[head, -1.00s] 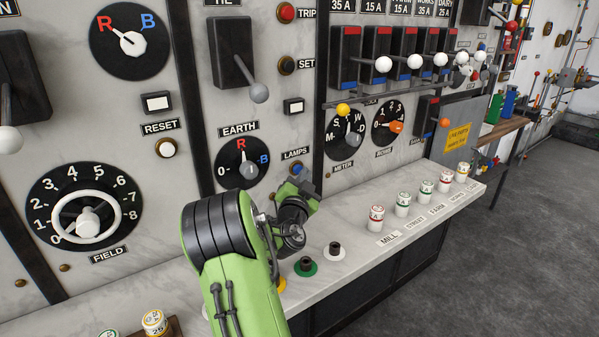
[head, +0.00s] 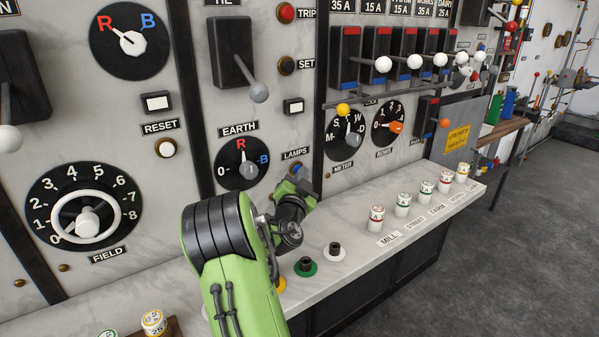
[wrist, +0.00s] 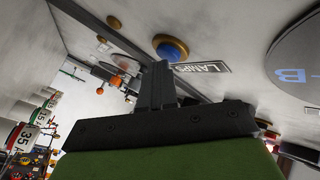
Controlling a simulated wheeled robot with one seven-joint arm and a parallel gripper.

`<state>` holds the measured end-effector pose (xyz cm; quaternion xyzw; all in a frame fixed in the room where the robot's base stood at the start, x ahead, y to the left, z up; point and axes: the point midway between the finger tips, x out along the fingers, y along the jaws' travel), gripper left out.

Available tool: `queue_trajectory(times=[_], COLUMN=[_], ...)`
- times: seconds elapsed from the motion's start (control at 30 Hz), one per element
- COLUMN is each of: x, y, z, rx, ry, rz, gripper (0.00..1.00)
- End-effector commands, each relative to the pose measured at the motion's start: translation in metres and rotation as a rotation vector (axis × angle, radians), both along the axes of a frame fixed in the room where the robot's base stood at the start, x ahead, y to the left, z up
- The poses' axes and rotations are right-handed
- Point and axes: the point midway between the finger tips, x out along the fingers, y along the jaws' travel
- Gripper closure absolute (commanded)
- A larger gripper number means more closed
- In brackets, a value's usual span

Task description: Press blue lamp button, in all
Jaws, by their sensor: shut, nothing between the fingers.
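The blue lamp button (head: 296,168) sits in a brass ring on the marble panel, just below the LAMPS label (head: 295,154). In the wrist view the blue button (wrist: 168,51) shows beyond the fingertips, beside the LAMPS label (wrist: 202,67). My gripper (head: 306,186) is shut and empty, just below and in front of the button in the head view. In the wrist view my gripper's fingers (wrist: 158,75) point toward the panel, with their tips close to the button. A small gap seems to show between them; contact cannot be made out.
The EARTH dial (head: 241,163) is left of the button and the METER dial (head: 345,135) is right. A black upright strip divides the panel beside the button. The marble shelf (head: 370,250) below bears several labelled fuses and round black-topped pieces.

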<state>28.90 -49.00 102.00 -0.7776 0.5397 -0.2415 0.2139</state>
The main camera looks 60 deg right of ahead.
Motion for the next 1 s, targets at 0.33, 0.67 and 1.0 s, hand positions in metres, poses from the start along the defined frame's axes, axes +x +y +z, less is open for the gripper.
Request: queue_trajectory(times=[0.33, 0.67, 1.0], x=[0.000, -0.016, -0.022], y=[0.001, 0.009, 0.011], z=[0.000, -0.001, -0.001], rx=[0.000, 0.000, 0.000], ry=[-0.002, -0.002, -0.002], rz=[0.002, 0.002, 0.000], gripper=[1.00, 1.00, 1.00])
